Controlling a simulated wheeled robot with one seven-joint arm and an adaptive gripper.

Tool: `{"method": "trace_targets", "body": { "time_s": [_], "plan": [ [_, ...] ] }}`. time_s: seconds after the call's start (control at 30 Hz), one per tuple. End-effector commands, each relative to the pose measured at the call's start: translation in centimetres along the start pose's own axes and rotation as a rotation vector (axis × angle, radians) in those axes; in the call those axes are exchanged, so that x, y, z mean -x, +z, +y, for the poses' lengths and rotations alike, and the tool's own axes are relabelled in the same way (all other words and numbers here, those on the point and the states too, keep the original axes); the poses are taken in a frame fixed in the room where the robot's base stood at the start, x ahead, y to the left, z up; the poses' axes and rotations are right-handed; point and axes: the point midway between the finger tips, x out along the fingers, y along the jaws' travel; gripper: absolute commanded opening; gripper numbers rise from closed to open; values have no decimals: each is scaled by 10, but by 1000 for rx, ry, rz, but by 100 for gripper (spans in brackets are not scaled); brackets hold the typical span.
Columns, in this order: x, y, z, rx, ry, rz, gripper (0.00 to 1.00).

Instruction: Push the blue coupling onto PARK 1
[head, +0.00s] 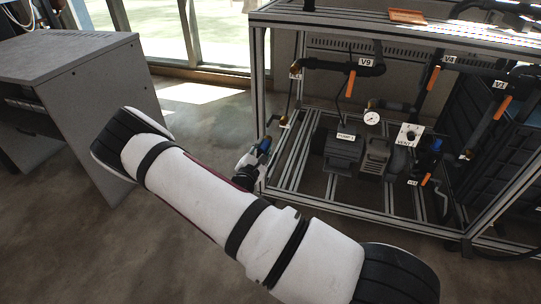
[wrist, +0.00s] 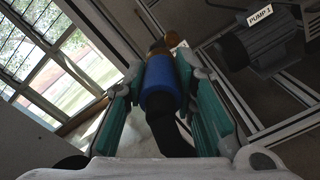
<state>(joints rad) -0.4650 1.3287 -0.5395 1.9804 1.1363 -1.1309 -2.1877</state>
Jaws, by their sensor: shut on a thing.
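The blue coupling (wrist: 160,86) is between the teal fingers of my gripper (wrist: 160,68) in the wrist view. The fingers are shut on its sides. In the head view my gripper (head: 256,156) is at the left front post of the pump frame, with a bit of the blue coupling (head: 265,145) showing. I cannot read a PARK 1 label in either view.
The metal frame (head: 258,90) holds a pump (head: 343,150), a gauge (head: 372,118), black pipes and orange-handled valves. Its left post is close to my gripper. A grey cabinet (head: 75,65) stands at the left. The floor between them is clear apart from my arm.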

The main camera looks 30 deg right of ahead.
Motion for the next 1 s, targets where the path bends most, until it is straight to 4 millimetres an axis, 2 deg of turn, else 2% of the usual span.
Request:
{"method": "trace_targets", "body": {
  "time_s": [0.03,0.1,0.23,0.47,0.8,1.0],
  "plan": [
    [-12,-8,-12,38,2,1,0],
    [-23,-13,-21,75,6,3,0],
    [-34,-17,-29,109,10,6,0],
    [-51,-18,-30,112,10,6,0],
    [-92,-18,-29,111,11,5,0],
    [-109,-19,-29,111,10,6,0]
  ]
}}
